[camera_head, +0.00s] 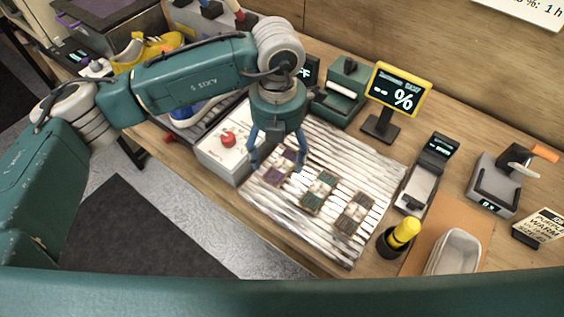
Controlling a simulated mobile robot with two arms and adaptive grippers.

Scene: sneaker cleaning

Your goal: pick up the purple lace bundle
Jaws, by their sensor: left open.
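The purple lace bundle (275,177) lies at the left end of a row of bundles on a white ribbed mat (345,250). A green bundle (318,194) and a brown bundle (355,213) lie to its right. My left gripper (277,165) points down over the purple bundle, open, with one finger on each side of it in the picture. The gripper partly hides the bundle's far end. I cannot tell whether the fingers touch it. My right gripper is not in view.
A white box with a red knob (228,139) stands close left of the gripper. Behind the mat are a green device (342,95) and a percent display (402,90). A yellow-topped bottle (400,236) and grey tray (455,252) are at right. Yellow shoe (140,50) at far left.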

